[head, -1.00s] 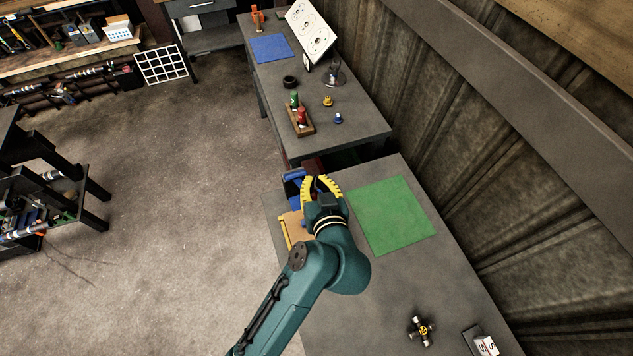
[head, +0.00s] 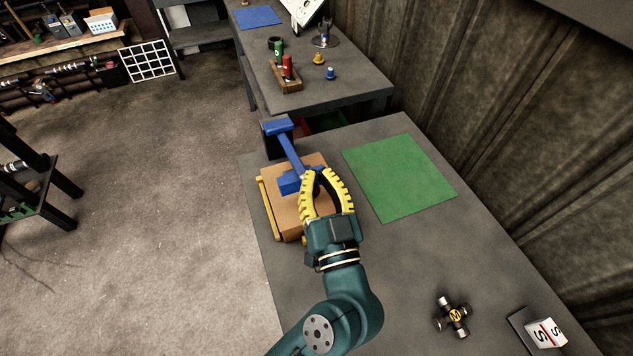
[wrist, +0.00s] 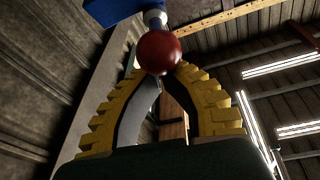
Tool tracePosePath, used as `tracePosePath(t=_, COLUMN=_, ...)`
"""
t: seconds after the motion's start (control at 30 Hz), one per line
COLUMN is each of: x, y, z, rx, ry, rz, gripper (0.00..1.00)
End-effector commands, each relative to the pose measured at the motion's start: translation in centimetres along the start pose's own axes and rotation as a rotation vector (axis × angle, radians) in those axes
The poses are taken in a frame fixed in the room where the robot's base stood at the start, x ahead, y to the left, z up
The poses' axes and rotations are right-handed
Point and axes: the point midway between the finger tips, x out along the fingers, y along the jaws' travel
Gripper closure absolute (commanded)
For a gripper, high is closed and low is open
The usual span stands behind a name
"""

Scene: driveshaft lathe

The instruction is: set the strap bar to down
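A blue strap bar (head: 290,152) runs from a dark post with a blue top over a brown box (head: 272,181), down to a blue block. It slopes down toward the box. My gripper (head: 318,173) has its yellow fingertips close together beside the blue block, at the box's right side. In the wrist view, a dark red ball knob (wrist: 159,52) on a grey stem sits at the fingertips (wrist: 161,74), below a blue part (wrist: 113,9). The knob covers the tips, so I cannot tell whether they grip it.
A yellow rail (head: 268,207) lines the box's left side. A green mat (head: 399,176) lies to the right. A cross-shaped joint (head: 453,316) and a white block (head: 545,334) are near the front right. A wooden holder (head: 287,80) stands on the far table.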

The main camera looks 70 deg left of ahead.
Motion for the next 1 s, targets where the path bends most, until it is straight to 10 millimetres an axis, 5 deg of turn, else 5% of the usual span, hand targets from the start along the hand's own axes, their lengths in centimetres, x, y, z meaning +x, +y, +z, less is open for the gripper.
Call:
tracePosePath(t=0.03, x=-0.7, y=0.5, z=2.1, rx=0.001, ry=0.024, rz=-0.002, gripper=1.00)
tracePosePath(t=0.4, x=-2.2, y=1.0, z=4.7, rx=0.009, ry=0.085, rz=-0.012, gripper=1.00)
tracePosePath(t=1.0, x=-2.4, y=1.1, z=5.3, rx=0.009, ry=0.083, rz=-0.013, gripper=1.00)
